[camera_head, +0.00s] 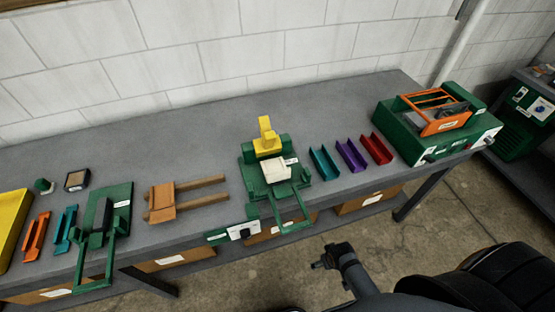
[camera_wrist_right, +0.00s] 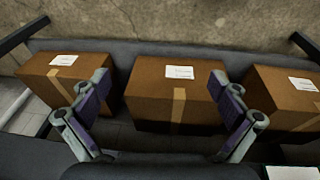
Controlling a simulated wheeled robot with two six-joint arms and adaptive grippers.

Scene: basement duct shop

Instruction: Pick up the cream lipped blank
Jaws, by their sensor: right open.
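The cream lipped blank (camera_head: 276,170) is a small pale piece. It rests on the green press-like fixture (camera_head: 256,186) with the yellow block, near the middle of the bench in the head view. My right gripper (camera_head: 326,258) is in front of the bench, below and to the right of that fixture, apart from the blank. In the right wrist view my right gripper (camera_wrist_right: 160,92) is open with nothing between its fingers, facing cardboard boxes. The blank cannot be made out for certain there. My left gripper is not in view.
Teal (camera_head: 323,162), purple (camera_head: 350,154) and red (camera_head: 376,148) channels lie right of the fixture. A green machine with an orange frame (camera_head: 446,125) stands farther right. A wooden piece (camera_head: 162,203) lies left. Cardboard boxes (camera_wrist_right: 178,90) sit on the shelf below the bench.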

